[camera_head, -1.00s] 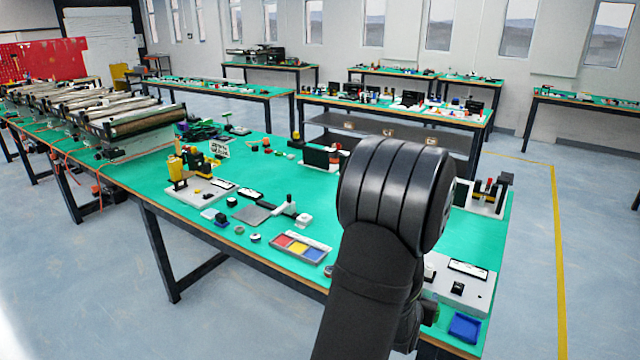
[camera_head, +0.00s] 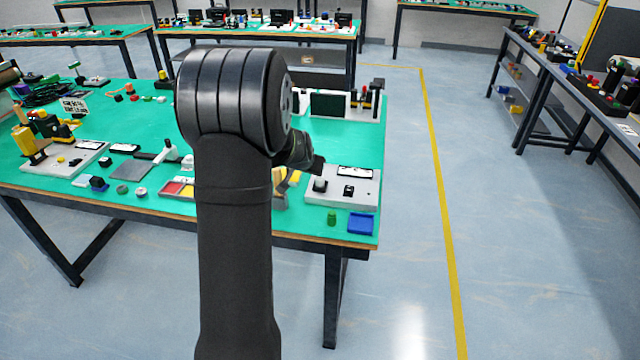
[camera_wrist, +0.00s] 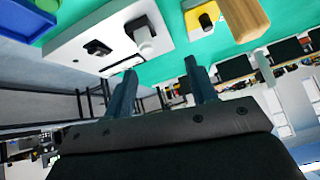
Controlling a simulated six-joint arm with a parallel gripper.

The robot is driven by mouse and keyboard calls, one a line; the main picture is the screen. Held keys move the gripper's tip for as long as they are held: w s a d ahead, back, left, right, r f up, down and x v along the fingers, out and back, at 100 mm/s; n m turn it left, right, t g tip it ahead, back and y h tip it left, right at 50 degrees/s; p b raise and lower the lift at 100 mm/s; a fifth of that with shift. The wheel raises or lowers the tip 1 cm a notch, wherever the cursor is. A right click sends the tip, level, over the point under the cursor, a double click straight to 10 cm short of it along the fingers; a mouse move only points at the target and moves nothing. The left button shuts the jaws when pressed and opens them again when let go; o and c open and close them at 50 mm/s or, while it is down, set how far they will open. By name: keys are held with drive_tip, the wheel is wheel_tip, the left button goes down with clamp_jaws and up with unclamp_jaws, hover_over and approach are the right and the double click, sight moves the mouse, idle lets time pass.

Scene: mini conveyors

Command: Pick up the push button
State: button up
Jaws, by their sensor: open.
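No part is clearly marked as the push button. A grey-white panel (camera_head: 362,198) at the table's right front bears a white knob with a dark part (camera_head: 320,184) and a small black switch-like part (camera_head: 349,190). In the wrist view the panel (camera_wrist: 75,45) is at upper left, with the black part (camera_wrist: 97,47) and the white knob (camera_wrist: 140,32). A small green piece (camera_head: 332,217) stands in front of the panel. My gripper (camera_head: 317,166) is above the panel's left end, apart from it. Its two fingers (camera_wrist: 160,75) are spread and empty.
A blue tray (camera_head: 361,223) lies at the table's front right corner. A yellow piece (camera_wrist: 202,17) and a wooden block (camera_wrist: 243,18) are beside the panel in the wrist view. A dark screen (camera_head: 328,105) stands behind the panel.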

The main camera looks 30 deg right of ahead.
wheel_tip(320, 180, up, 8)
drive_tip(key=w+m+g+y, duration=0.1)
drive_tip(key=m+g, duration=0.2)
drive_tip(key=g, duration=0.1)
hover_over(320, 182)
drive_tip(key=a, duration=0.1)
drive_tip(key=f, duration=1)
drive_tip(key=shift+w, duration=0.2)
drive_tip(key=shift+a+x, duration=0.15)
drive_tip(key=shift+x, duration=1.2)
drive_tip(key=shift+a+x, duration=0.2)
drive_tip(key=shift+x, duration=1.1)
drive_tip(key=shift+s+f, duration=0.15)
clamp_jaws()
